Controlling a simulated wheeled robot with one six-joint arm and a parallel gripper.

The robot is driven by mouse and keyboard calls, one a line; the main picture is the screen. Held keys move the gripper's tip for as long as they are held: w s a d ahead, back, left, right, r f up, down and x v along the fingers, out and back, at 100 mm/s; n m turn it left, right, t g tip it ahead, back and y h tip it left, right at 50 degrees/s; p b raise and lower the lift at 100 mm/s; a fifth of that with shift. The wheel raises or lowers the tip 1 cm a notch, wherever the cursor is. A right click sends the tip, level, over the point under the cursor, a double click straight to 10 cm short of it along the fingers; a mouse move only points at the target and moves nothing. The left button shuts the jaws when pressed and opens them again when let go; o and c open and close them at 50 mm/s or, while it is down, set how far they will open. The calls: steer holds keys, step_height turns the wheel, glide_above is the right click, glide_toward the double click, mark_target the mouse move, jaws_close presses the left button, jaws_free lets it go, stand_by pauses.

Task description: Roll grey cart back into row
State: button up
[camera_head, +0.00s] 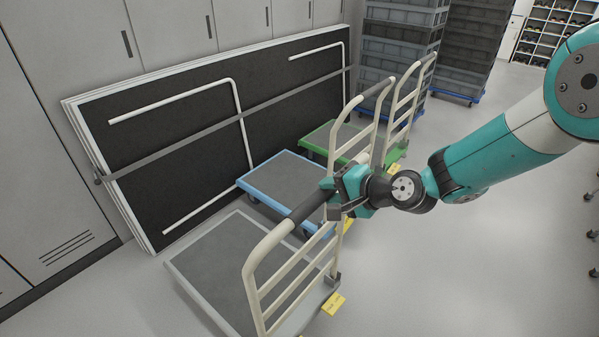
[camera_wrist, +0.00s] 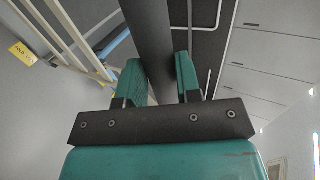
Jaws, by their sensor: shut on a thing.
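The grey cart (camera_head: 215,262) stands at the front of the head view, with a grey deck and a cream tubular handle frame on its right side. Its dark handle grip (camera_head: 309,205) runs along the top of that frame. My gripper (camera_head: 335,193) is shut on this grip near its far end. In the wrist view the dark grip (camera_wrist: 150,35) passes between the two teal fingers of my gripper (camera_wrist: 160,80). The cart's wheels are hidden under the deck.
A blue cart (camera_head: 285,178) and a green cart (camera_head: 340,137) stand behind the grey one. Dark folded panels (camera_head: 180,135) lean on the cabinets at left. Stacked grey crates (camera_head: 400,45) stand at the back. Yellow tags (camera_head: 333,304) hang by the carts.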

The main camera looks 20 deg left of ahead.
steer(key=w+a, duration=0.3)
steer(key=a, duration=0.4)
steer(key=shift+a, duration=0.35)
steer(key=o, duration=1.3)
steer(key=shift+s, duration=0.1)
steer(key=shift+c, duration=0.2)
steer(key=p+v, duration=0.3)
steer(key=v, duration=0.7)
